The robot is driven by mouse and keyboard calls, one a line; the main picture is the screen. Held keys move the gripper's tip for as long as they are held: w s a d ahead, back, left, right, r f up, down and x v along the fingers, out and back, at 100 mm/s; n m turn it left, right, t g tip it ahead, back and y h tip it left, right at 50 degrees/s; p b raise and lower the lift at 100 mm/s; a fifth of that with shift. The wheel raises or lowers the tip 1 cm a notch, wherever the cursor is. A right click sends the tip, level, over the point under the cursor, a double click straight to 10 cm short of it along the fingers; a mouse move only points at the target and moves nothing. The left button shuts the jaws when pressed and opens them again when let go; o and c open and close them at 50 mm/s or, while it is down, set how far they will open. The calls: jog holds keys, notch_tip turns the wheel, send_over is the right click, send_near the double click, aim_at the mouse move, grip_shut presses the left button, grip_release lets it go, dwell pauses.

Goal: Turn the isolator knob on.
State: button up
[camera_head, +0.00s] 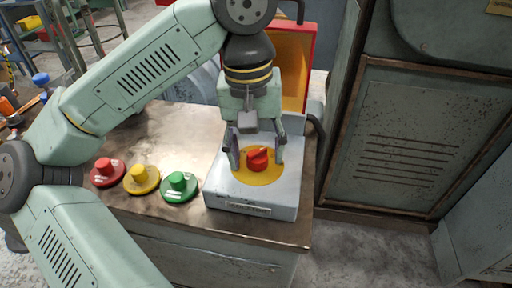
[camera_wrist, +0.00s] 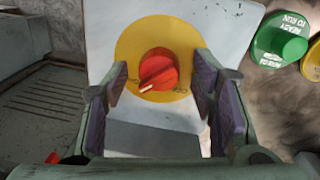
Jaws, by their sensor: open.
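The isolator knob (camera_head: 257,158) is a red rotary knob on a yellow disc (camera_head: 262,178), set on top of a pale grey box (camera_head: 222,190). In the wrist view the knob (camera_wrist: 158,69) has a raised grip with a white pointer line towards the lower left. The yellow disc (camera_wrist: 132,38) lies around it. My gripper (camera_head: 257,158) is above the box, pointing down. Its open fingers stand on either side of the knob, with gaps visible in the wrist view (camera_wrist: 163,85). Whether the fingertips are level with the knob I cannot tell.
A red button (camera_head: 107,170), a yellow button (camera_head: 140,177) and a green button (camera_head: 178,184) stand on the bench (camera_head: 150,122) left of the box. A red-framed open panel (camera_head: 296,60) rises behind my gripper. A large grey cabinet (camera_head: 425,150) stands to the right.

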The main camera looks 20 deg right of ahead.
aim_at(252, 155)
jog(key=shift+r, duration=0.1)
notch_tip(252, 155, up, 12)
jog(key=shift+w+a, duration=0.2)
jog(key=shift+a, duration=0.2)
dwell(0.5)
